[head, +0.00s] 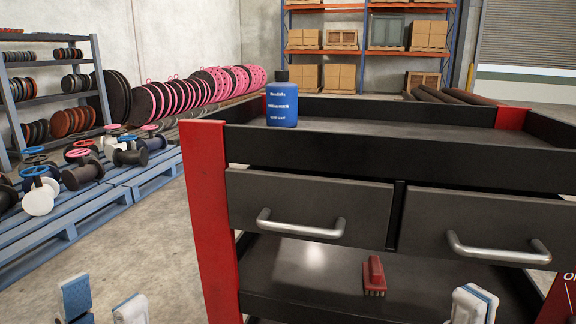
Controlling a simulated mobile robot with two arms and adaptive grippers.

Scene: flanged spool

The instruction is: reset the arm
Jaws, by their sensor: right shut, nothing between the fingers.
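My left gripper (103,303) shows at the bottom left edge of the head view. Its two pale, blue-backed fingers stand apart with nothing between them, over the floor left of the cart. My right gripper (471,304) shows at the bottom right, in front of the cart's lower shelf. Its fingers are together and hold nothing. Both grippers are cut off by the lower frame edge. Several flanged spools and valve-like parts (84,176) lie on blue pallets at the left, well apart from both grippers.
A black cart (310,196) with red corner posts and two closed, handled drawers stands in front. A blue bottle (282,106) is on its top, a red brush (374,276) on its lower shelf. Blue pallets (68,232) lie left; concrete floor between is clear. Racks stand behind.

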